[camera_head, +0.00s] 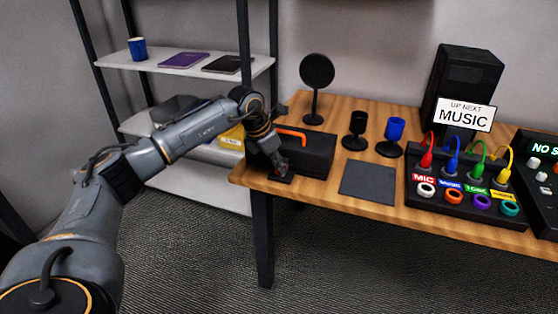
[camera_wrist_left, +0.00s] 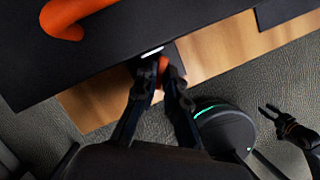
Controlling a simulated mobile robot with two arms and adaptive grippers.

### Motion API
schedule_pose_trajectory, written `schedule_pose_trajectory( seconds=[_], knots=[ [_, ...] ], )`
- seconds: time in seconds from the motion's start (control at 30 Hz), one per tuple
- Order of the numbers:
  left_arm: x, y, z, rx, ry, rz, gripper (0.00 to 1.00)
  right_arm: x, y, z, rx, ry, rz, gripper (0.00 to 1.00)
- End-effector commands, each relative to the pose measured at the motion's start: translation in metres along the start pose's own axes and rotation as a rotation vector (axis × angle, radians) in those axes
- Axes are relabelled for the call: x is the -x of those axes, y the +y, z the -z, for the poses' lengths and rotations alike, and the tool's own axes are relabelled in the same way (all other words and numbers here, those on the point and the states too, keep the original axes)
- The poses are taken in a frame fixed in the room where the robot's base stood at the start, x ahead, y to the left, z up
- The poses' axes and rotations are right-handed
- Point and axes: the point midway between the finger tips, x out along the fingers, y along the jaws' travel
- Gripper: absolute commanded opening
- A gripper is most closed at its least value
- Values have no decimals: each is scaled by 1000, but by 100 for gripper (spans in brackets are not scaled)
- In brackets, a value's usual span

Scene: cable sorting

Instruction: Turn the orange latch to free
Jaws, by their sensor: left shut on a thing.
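A black case (camera_head: 315,158) with an orange handle (camera_head: 291,132) stands at the table's left end. In the left wrist view, the case (camera_wrist_left: 120,45) fills the top and the handle (camera_wrist_left: 66,18) is at upper left. My left gripper (camera_head: 282,173) is at the case's front. It is shut on the small orange latch (camera_wrist_left: 163,65), which shows between the fingertips in the left wrist view. The fingers hide part of the latch, so its exact angle is unclear. My right gripper (camera_wrist_left: 270,112) is open and empty, away from the case, over the floor.
The wooden table (camera_head: 400,212) holds a dark mat (camera_head: 368,184), a black stand (camera_head: 355,132) and a blue one (camera_head: 394,136). A cable panel (camera_head: 465,190) with coloured plugs stands to the right. A shelf (camera_head: 200,65) is behind my left arm.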

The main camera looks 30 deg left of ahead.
Motion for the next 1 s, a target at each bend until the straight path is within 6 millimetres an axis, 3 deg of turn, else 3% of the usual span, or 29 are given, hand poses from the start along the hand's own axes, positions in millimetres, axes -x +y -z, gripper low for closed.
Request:
schedule_pose_trajectory(
  seconds=[0.3, 0.5, 1.0],
  knots=[
    [3, 3, -3, -273, -3, 113, 0, -35, -2, -37, 6, -30, 4, 40],
    [2, 5, -3, -437, -3, 180, 0, -47, -3, -52, 8, -39, 5, 40],
    [0, 6, -4, -685, -3, 280, 0, -54, -4, -63, 10, -45, 5, 40]
  ],
)
